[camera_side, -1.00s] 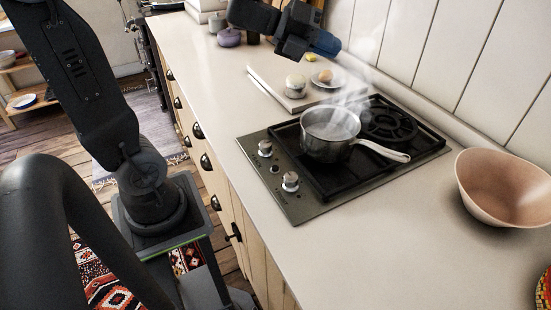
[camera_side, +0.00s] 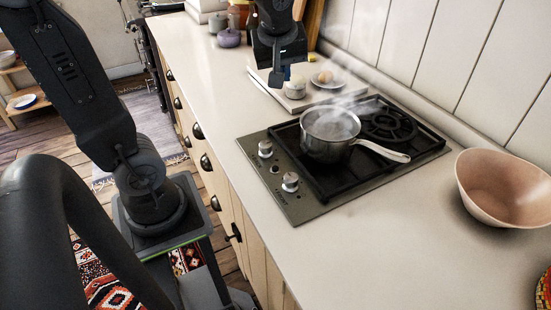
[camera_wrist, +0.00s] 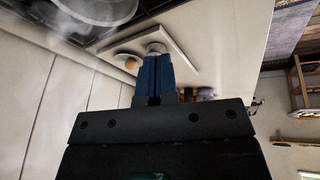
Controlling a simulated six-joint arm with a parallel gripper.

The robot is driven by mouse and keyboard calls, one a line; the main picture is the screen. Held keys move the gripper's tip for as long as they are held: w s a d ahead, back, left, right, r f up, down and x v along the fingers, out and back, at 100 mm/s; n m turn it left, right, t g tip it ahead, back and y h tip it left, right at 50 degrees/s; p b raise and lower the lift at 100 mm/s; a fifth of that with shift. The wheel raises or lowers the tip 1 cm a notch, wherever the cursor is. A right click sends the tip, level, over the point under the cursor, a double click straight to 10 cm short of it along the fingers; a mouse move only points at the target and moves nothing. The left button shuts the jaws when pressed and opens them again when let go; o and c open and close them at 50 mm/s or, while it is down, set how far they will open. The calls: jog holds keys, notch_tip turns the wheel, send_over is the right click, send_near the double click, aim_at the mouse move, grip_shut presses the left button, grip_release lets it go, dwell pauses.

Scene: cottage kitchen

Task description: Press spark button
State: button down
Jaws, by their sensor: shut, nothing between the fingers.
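The spark button seems to be the small dark round button (camera_side: 275,169) between two knobs on the front strip of the steel hob (camera_side: 310,210). The knobs are a rear one (camera_side: 265,149) and a front one (camera_side: 290,182). My gripper (camera_side: 276,82) points downward at the back of the counter, by the board, well behind the hob and apart from the button. In the wrist view its blue fingers (camera_wrist: 155,62) are shut together with nothing between them. The button does not show in the wrist view.
A steaming saucepan (camera_side: 330,148) stands on the hob, its handle pointing right. Behind it a pale board (camera_side: 264,88) holds a small jar (camera_side: 295,88) and a plate with an egg (camera_side: 325,78). A pinkish bowl (camera_side: 505,188) stands right. The counter in front is clear.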

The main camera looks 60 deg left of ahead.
jog(key=s+d+n+g+h, duration=0.3)
jog(key=s+d+n, duration=0.1)
jog(key=d, duration=0.1)
send_over(275, 168)
notch_tip(275, 168, down, 4)
jog(key=shift+f, duration=0.4)
jog(key=shift+w+f, duration=0.1)
notch_tip(275, 168, down, 14)
jog(key=shift+r, duration=0.1)
dwell(0.3)
